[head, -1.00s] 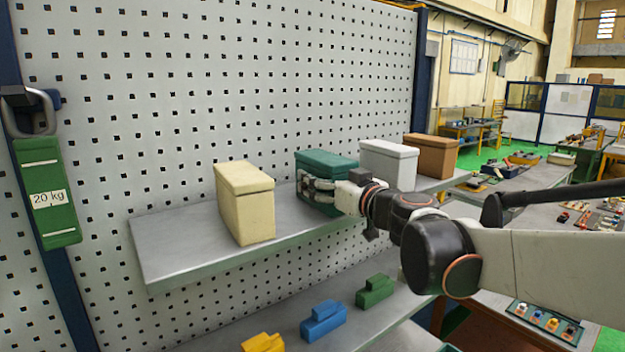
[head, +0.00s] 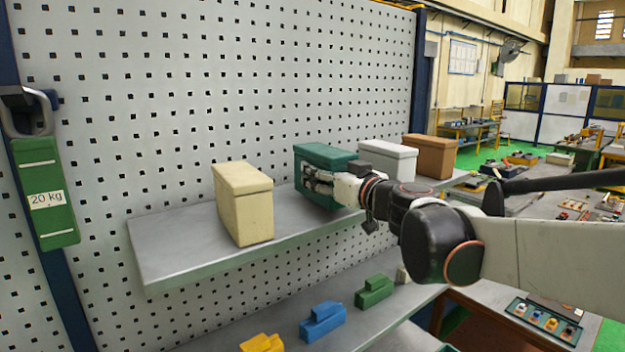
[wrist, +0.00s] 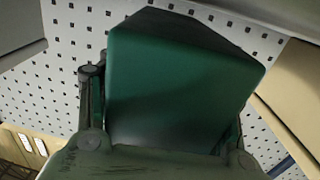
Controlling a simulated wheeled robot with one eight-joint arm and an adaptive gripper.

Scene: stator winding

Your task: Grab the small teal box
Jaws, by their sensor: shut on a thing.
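The teal box (head: 328,157) is a lidded dark green-teal box at the middle of the upper shelf (head: 160,250), between the cream and white boxes. My gripper (head: 318,184) is shut on the teal box, with its fingers around the near end. The fingers hide part of the box's lower body, and whether its underside clears the shelf is hard to tell. In the wrist view the teal box (wrist: 180,85) fills the middle, between the fingers (wrist: 165,110).
A cream box (head: 243,205) stands to the left; a white box (head: 388,160) and a brown box (head: 430,155) stand to the right, with the white one close by. Yellow, blue (head: 323,320) and green (head: 374,291) blocks sit on the lower shelf. A perforated panel (head: 220,90) stands behind.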

